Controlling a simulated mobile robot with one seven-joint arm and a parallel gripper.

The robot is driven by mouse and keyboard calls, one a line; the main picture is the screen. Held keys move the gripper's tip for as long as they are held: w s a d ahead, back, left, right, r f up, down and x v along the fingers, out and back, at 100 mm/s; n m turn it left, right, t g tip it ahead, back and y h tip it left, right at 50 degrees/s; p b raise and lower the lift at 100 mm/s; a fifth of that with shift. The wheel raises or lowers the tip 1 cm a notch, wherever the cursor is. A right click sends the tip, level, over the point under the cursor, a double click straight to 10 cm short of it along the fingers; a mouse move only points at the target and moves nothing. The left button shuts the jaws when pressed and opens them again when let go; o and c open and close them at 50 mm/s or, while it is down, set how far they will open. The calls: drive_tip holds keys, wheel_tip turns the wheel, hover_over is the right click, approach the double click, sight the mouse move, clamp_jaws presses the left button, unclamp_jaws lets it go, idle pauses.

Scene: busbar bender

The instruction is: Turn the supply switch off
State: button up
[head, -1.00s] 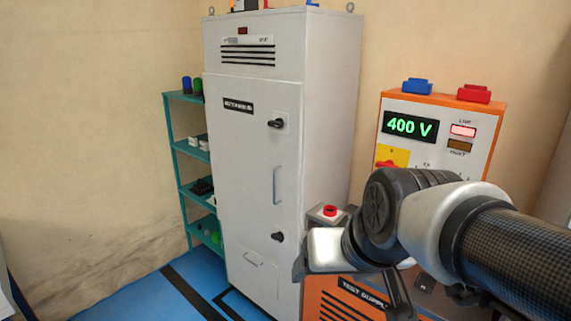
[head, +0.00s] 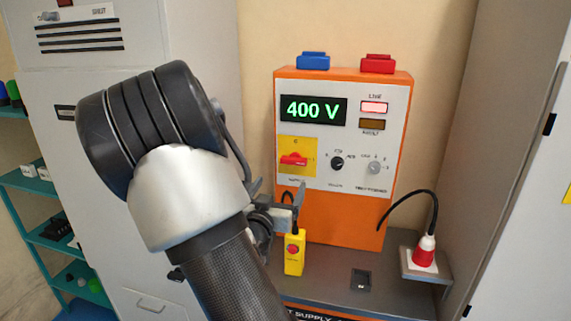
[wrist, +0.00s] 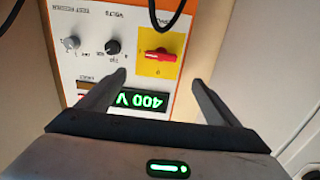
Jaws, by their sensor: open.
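The supply switch (head: 293,160) is a red rotary handle on a yellow plate, on the front panel of the orange test supply (head: 341,215). Its handle lies roughly horizontal in the head view. The display (head: 313,109) reads 400 V and the LIVE lamp (head: 374,107) is lit. My gripper (head: 284,198) is in front of the panel, below the switch in the head view. In the wrist view, which shows the panel upside down, the switch (wrist: 158,57) lies beyond and between the two open fingers (wrist: 158,79). The fingers are empty and appear apart from the handle.
A yellow box with a red button (head: 294,252) hangs below the switch, close to my gripper. A red-and-white plug (head: 424,252) with a black cable stands at the right. Grey cabinets flank the supply.

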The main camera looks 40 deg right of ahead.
sight(293, 161)
drive_tip(key=p+x, duration=0.1)
drive_tip(key=x, duration=1.4)
drive_tip(key=shift+w+d, duration=0.2)
drive_tip(key=shift+w, duration=0.1)
drive_tip(key=c, duration=1.1)
